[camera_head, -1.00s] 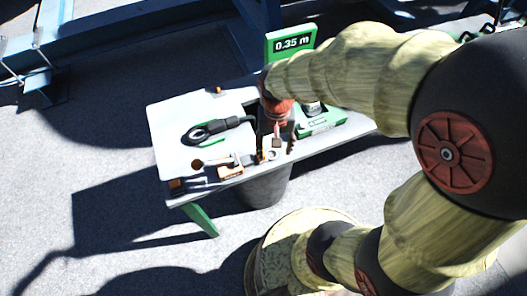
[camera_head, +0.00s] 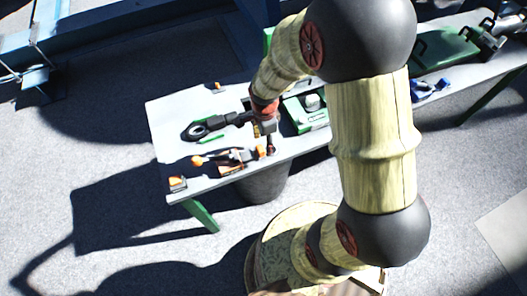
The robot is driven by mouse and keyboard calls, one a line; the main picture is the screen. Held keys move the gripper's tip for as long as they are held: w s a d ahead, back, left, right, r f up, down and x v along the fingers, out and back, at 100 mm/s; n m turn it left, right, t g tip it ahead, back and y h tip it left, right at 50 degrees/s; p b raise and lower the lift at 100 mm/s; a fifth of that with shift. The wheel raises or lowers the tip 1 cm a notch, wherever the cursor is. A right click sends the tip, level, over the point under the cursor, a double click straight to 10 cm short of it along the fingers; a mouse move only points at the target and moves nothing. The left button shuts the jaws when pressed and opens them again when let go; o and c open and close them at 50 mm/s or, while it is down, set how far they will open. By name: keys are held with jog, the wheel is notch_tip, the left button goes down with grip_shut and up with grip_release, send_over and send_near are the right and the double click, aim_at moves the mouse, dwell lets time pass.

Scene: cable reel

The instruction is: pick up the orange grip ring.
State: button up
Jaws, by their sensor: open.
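Several small orange pieces lie near the front left of the pale workbench (camera_head: 170,130). A round orange end (camera_head: 197,160) sits at the left of a light tool; it is too small for me to tell whether it is the grip ring. An orange-and-dark block (camera_head: 178,183) lies at the front left corner, and another orange piece (camera_head: 226,170) lies by the bench's front edge. My gripper (camera_head: 265,143) points down over the bench, to the right of these pieces. It is open and looks empty, though its fingertips are small and dark.
A black ring-shaped tool (camera_head: 200,130) lies behind the orange pieces, with a green strip (camera_head: 210,140) beside it. A green tray (camera_head: 305,115) stands right of my gripper. A green case (camera_head: 445,50) and blue tool (camera_head: 428,88) lie farther right. The bench's back left is mostly clear.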

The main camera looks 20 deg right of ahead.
aim_at(261, 152)
notch_tip(261, 152, down, 5)
jog(key=shift+w+b, duration=0.1)
jog(key=shift+b, duration=0.75)
jog(key=shift+c, duration=0.3)
jog(key=shift+r, duration=0.1)
grip_shut()
